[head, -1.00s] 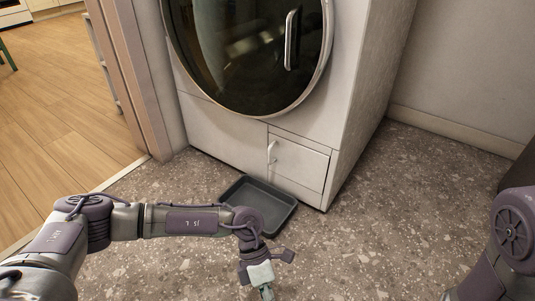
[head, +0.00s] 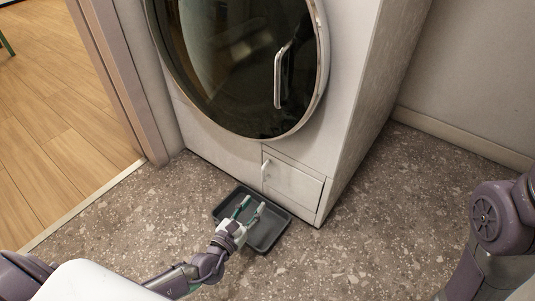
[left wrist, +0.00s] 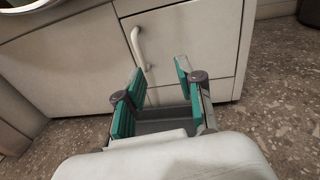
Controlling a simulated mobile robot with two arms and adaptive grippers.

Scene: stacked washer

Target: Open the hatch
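The hatch (head: 297,184) is a small pale panel at the lower right of the washer's front, and it is closed. Its curved white handle (head: 265,170) is on the panel's left side. In the left wrist view the hatch (left wrist: 205,40) and its handle (left wrist: 138,48) are ahead of the fingers. My left gripper (head: 250,206) is open and empty, above the tray and in front of the hatch, apart from the handle. In the left wrist view its green-padded fingers (left wrist: 159,75) are spread, with the handle near the left finger. My right gripper is out of view.
A dark grey tray (head: 285,224) lies on the speckled floor under the left gripper, before the washer (head: 225,137). The round glass door (head: 225,60) above is closed. A door frame (head: 115,80) stands left.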

